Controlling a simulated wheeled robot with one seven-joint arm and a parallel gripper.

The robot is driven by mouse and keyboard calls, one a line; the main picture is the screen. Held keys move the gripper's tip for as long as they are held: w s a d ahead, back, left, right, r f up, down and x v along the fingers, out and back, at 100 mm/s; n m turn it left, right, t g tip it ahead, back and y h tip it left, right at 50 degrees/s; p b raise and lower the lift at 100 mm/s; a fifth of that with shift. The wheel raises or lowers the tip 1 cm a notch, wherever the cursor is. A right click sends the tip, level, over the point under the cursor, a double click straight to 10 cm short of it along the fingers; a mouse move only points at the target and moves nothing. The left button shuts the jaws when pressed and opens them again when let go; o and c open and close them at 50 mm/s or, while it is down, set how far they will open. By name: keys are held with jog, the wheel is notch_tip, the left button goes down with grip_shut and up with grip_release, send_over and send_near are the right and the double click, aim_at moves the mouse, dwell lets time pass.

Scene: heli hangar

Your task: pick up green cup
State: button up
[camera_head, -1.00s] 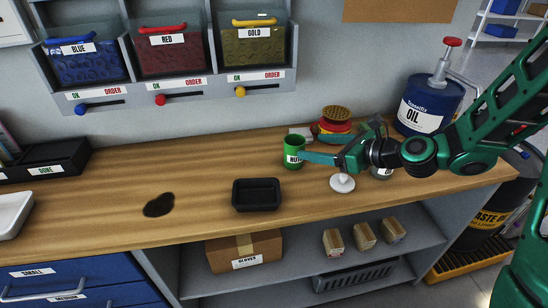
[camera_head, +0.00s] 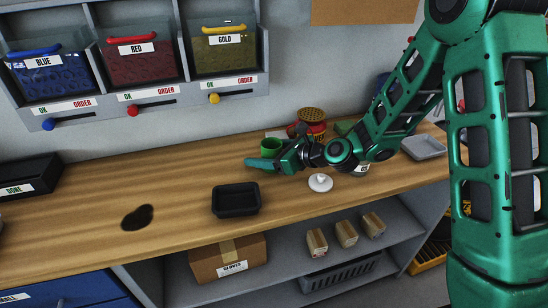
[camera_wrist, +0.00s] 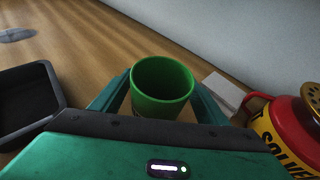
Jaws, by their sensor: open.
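The green cup (camera_head: 271,146) stands upright on the wooden workbench (camera_head: 90,205), near the wall. In the wrist view the cup (camera_wrist: 162,82) is seen from above, with its round mouth open and its inside empty. My gripper (camera_head: 258,162) is open at the cup, its near finger crossing in front of the cup's lower part. In the wrist view my gripper (camera_wrist: 160,88) has one finger on each side of the cup, with a small gap visible at the left. The cup's base and front label are hidden.
A black tray (camera_head: 236,198) lies left of the cup. A red and yellow solvent can (camera_wrist: 290,130) and a white block (camera_wrist: 224,91) stand close to its right. A white lid-like disc (camera_head: 320,183) lies nearer the front edge. A dark stain (camera_head: 137,217) marks the left bench.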

jog(key=shift+w+a+f, duration=0.15)
jog(key=shift+w+a, duration=0.05)
jog(key=shift+a, duration=0.1)
jog(key=c, duration=1.2)
